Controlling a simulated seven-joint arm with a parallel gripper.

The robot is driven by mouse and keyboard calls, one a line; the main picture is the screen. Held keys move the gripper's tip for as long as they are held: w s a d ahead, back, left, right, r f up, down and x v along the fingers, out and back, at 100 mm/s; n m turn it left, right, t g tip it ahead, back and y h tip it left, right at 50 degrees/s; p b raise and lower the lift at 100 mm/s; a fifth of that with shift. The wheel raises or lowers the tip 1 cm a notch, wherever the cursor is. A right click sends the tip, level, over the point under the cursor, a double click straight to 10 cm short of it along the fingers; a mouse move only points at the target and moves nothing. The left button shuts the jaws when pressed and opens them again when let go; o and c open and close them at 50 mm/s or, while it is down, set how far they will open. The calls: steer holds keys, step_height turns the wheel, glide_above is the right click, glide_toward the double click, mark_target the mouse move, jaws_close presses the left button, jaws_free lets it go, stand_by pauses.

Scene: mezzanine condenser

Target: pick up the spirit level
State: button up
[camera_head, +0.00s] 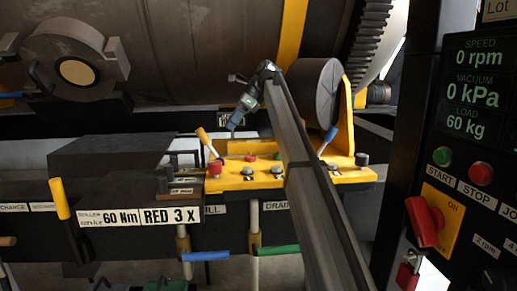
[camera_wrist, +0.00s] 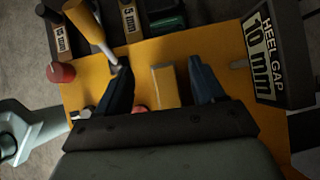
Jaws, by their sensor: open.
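A small yellow block with a paler side (camera_wrist: 165,87) lies on the yellow panel in the wrist view; it may be the spirit level, but no vial or marking shows. My gripper (camera_wrist: 160,68) is open, with one blue finger on each side of this block. The fingers appear apart from it, and I cannot tell how far above the panel they are. In the head view my gripper (camera_head: 234,122) hangs above the yellow panel (camera_head: 232,182). I cannot make out the spirit level surely there; my arm covers part of the panel.
A yellow-handled lever (camera_head: 205,138) and a blue-handled lever (camera_head: 328,139) rise from the panel. A red knob (camera_wrist: 61,72) stands to the left in the wrist view. A dark "HEEL GAP 10 mm" block (camera_wrist: 275,55) stands at the right. A large drum (camera_head: 200,50) is behind.

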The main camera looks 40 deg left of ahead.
mark_target(258, 141)
steer(key=w+d, duration=0.2)
steer(key=w+d+f+h, duration=0.1)
steer(key=w+d, duration=0.2)
steer(key=w+d+f+t+h, duration=0.1)
steer(key=w+d, duration=0.1)
steer(key=w, duration=0.1)
steer(key=shift+d+f+n, duration=0.2)
steer(key=shift+d+n, duration=0.1)
steer(key=shift+x, duration=3.6)
steer(key=shift+w+d, duration=0.1)
steer(key=shift+w, duration=0.05)
jaws_close()
